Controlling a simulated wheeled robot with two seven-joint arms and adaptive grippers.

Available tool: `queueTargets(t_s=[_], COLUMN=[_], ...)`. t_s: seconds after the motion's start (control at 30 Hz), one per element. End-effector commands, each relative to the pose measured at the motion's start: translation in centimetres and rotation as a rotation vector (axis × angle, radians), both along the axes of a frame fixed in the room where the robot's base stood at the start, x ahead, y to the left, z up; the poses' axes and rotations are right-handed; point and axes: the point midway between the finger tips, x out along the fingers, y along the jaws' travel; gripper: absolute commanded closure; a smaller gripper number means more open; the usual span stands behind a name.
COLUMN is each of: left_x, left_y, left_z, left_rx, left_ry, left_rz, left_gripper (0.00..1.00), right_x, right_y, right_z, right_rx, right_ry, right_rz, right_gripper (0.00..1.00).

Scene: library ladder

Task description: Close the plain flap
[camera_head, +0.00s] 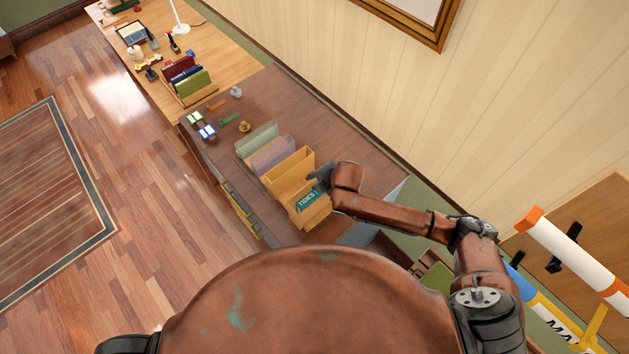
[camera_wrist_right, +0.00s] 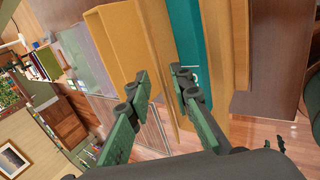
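I cannot single out a plain flap with certainty in either view. A tan wooden holder (camera_head: 283,180) with upright panels stands on the dark brown cabinet top in the head view. A teal book marked TIDES (camera_head: 307,201) sits in its near part, and it also shows in the right wrist view (camera_wrist_right: 187,40). My right gripper (camera_head: 318,180) is beside and over the holder. My left gripper is not in view.
Grey-green (camera_head: 258,138) and lilac (camera_head: 273,153) upright folders stand beyond the holder. Small items, including a brass piece (camera_head: 244,127), lie farther along the cabinet top (camera_head: 320,130). A lighter desk (camera_head: 230,62) continues beyond.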

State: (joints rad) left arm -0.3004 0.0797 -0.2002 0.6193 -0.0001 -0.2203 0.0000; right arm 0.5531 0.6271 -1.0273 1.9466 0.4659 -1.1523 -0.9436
Motion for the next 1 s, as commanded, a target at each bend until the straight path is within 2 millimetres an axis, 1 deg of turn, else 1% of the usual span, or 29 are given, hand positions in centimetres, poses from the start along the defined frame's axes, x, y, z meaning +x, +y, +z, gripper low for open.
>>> queueTargets(t_s=[0.1, 0.4, 0.8, 0.87, 1.0], left_x=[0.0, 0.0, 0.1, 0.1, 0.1], left_y=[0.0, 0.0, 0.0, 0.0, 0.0], left_z=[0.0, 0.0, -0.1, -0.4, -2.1], left_rx=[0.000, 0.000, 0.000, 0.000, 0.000], left_ry=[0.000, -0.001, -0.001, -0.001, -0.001], left_rz=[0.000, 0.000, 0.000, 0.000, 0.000], left_gripper=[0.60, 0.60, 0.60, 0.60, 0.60], right_x=[0.0, 0.0, 0.0, -0.1, -0.6], right_y=[0.0, 0.0, 0.0, -0.2, -0.5], right_z=[0.0, 0.0, 0.0, -0.3, -1.2], right_rx=[0.000, 0.000, 0.003, 0.013, 0.076], right_ry=[0.000, 0.000, -0.004, -0.017, -0.102], right_rz=[0.000, -0.001, -0.001, -0.002, -0.004], right_gripper=[0.80, 1.00, 1.00, 1.00, 1.00])
